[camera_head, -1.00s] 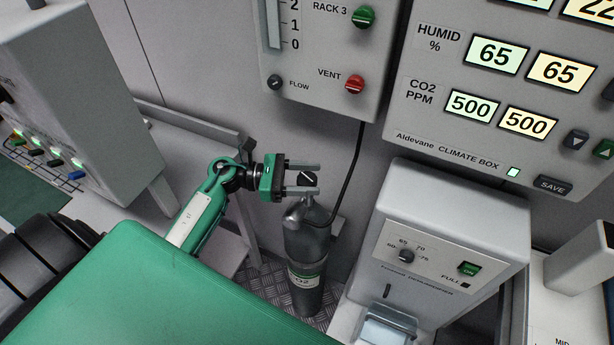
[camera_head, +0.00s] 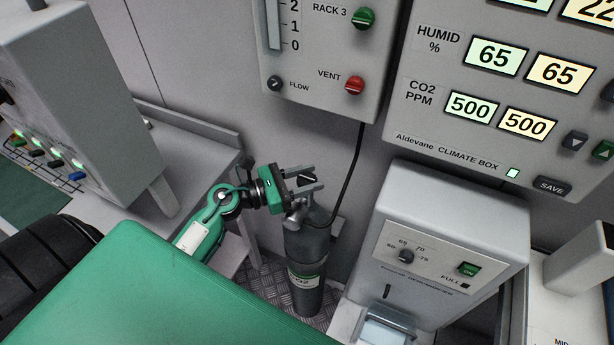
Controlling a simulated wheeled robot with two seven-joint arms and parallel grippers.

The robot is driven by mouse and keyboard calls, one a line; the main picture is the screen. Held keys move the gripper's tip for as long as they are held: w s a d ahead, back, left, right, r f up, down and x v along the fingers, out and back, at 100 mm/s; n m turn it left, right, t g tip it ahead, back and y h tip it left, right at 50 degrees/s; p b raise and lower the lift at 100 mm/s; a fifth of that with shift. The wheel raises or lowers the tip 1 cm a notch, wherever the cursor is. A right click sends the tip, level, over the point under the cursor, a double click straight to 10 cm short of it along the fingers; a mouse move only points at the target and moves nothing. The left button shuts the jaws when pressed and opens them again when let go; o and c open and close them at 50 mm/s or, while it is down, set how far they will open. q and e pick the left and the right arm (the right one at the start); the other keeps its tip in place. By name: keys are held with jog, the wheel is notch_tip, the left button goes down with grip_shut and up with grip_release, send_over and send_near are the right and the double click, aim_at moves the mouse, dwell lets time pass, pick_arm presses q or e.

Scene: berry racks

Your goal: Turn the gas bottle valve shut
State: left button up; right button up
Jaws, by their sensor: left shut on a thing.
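A grey gas bottle (camera_head: 307,248) with a green-and-white CO2 label stands upright on the floor against the wall. Its small black valve knob (camera_head: 308,179) is at the top, partly hidden between gripper fingers. My left gripper (camera_head: 307,178) comes in from the left and is shut on the valve knob, its two grey fingers on either side of it. The gripper is tilted, with its fingers pointing right and slightly up. A metal fitting (camera_head: 296,214) sits just below the knob. My right gripper is not in view.
A dehumidifier (camera_head: 440,235) stands close to the right of the bottle. A black hose (camera_head: 352,175) runs from the bottle up to the rack panel (camera_head: 318,88). The climate box (camera_head: 455,150) hangs at upper right. A grey bench (camera_head: 190,150) is at left.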

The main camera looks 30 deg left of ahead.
pick_arm(q)
jog(key=o, duration=0.9)
jog(key=shift+o, duration=0.2)
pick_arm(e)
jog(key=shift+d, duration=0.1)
pick_arm(q)
jog(key=shift+s+a+f, duration=0.1)
jog(key=shift+s+a, duration=0.15)
jog(key=b+v, duration=0.1)
jog(key=v, duration=0.1)
jog(key=shift+s+a+f+b, duration=0.15)
jog(key=shift+s+a+b, duration=0.05)
jog(key=shift+s+b, duration=0.15)
jog(key=b, duration=0.3)
send_near(298, 184)
jog(key=shift+s+a+r, duration=0.3)
jog(key=shift+s+a, duration=0.2)
jog(key=shift+s, duration=0.1)
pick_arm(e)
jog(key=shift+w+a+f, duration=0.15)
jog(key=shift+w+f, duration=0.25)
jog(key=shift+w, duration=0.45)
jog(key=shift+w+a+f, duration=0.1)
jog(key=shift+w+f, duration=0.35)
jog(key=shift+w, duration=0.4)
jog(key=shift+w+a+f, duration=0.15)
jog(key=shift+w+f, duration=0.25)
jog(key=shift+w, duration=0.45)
pick_arm(q)
jog(key=shift+w, duration=0.1)
